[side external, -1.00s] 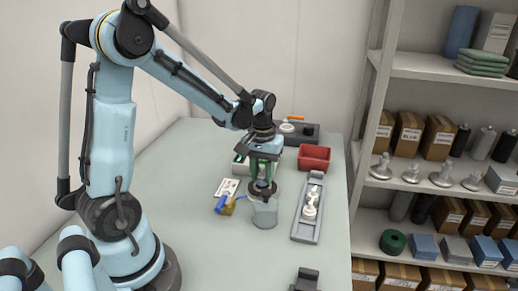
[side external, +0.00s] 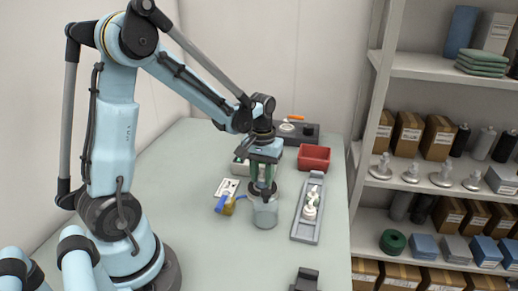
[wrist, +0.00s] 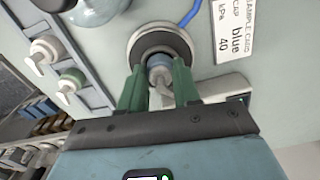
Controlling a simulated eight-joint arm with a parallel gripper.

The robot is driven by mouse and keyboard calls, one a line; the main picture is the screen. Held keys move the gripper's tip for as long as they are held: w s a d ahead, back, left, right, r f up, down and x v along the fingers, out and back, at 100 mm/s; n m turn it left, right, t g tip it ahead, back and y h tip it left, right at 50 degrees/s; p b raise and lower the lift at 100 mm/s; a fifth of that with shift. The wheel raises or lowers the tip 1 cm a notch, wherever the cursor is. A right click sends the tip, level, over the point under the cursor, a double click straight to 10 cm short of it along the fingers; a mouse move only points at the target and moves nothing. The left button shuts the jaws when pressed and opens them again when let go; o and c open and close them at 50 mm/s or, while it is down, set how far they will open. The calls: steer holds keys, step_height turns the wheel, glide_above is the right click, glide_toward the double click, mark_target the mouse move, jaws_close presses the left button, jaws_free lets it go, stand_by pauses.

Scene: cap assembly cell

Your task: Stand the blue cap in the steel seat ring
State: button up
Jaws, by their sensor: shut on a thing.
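My gripper (wrist: 160,88) has green fingers and is shut on the blue cap (wrist: 159,75), whose pale grip part shows between the fingertips in the wrist view. The steel seat ring (wrist: 138,44), with a dark rim, lies directly beyond the cap, and the cap overlaps its opening in that view. I cannot tell whether the cap touches the seat or is still above it. In the side view my gripper (side external: 262,184) points straight down over the ring (side external: 251,187), low over the table; the fingers hide the cap there.
A clear jar (side external: 265,214) stands close in front of the ring. A grey tray (side external: 300,236) with pale and green caps lies to the right. A red bin (side external: 314,158) stands behind. A printed card (wrist: 233,35) reading "CAP blue" lies beside the ring. The front table is mostly clear.

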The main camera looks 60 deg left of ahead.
steer(key=shift+f, duration=0.1)
steer(key=o, duration=0.8)
steer(key=shift+r, duration=3.5)
steer(key=s+d+r+m+t, duration=0.1)
steer(key=s+d+m+t, duration=0.1)
steer(key=d, duration=0.1)
steer(key=s+d+r+m+t, duration=0.1)
steer(key=s+d+m+t, duration=0.1)
steer(key=d+m, duration=0.1)
steer(key=s+d+r+m+t, duration=0.1)
steer(key=s+d+m+t, duration=0.1)
steer(key=d, duration=0.3)
steer(key=shift+s+r+t, duration=0.1)
steer(key=shift+r+t, duration=0.05)
steer(key=shift+t, duration=0.45)
